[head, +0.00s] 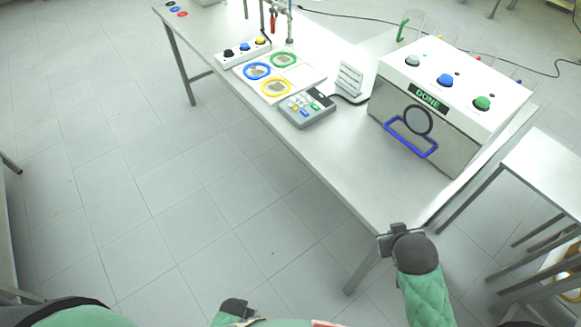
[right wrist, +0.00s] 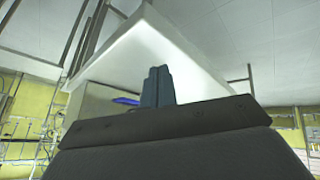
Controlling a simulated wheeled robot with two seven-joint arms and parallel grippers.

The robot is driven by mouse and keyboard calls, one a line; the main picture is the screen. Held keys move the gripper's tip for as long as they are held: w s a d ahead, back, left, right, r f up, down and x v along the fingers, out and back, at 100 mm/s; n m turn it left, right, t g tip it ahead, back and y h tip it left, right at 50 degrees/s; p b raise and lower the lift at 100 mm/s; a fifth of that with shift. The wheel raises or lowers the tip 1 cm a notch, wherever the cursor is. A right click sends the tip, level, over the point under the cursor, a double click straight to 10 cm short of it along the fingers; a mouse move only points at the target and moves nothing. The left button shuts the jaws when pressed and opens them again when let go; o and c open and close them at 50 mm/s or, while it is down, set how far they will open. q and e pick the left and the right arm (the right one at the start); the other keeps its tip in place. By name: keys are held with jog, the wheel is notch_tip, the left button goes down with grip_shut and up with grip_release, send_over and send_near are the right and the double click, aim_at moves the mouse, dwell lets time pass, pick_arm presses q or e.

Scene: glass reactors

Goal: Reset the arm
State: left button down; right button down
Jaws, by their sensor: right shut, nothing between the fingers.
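My right arm comes up from the bottom of the head view. Its gripper (head: 385,243) is at the near right corner of the long metal table (head: 345,165), and I cannot tell whether it touches the edge. In the right wrist view its two fingers (right wrist: 158,86) are pressed together with nothing between them, in front of a white table-like surface. A dark part at the bottom edge of the head view looks like my left gripper (head: 236,308). Its fingers are not clear.
A white box (head: 450,85) with a DONE label, coloured buttons and a blue handle (head: 410,140) stands on the table. Left of it are a grey button pad (head: 307,109) and a white board (head: 310,77) with coloured rings. A smaller table (head: 555,165) stands at right.

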jog(key=s+a+f+g+y, duration=0.1)
jog(key=s+a+f+g, duration=0.25)
jog(key=s, duration=0.45)
jog(key=s+a+b+x, duration=0.1)
jog(key=b+x, duration=0.1)
jog(key=x, duration=0.6)
jog(key=s+a+f+b+x, duration=0.1)
jog(key=s+x, duration=0.1)
jog(key=x, duration=0.7)
jog(key=s+f+b, duration=0.3)
jog(key=s+f, duration=0.1)
jog(key=f, duration=1.5)
jog(key=s+f+g+b, duration=0.1)
jog(key=s+f+b, duration=0.3)
jog(key=f, duration=1.6)
jog(key=shift+a+f+y, duration=0.15)
jog(key=shift+a+y, duration=0.15)
jog(key=shift+s+g, duration=0.1)
jog(key=shift+g, duration=0.15)
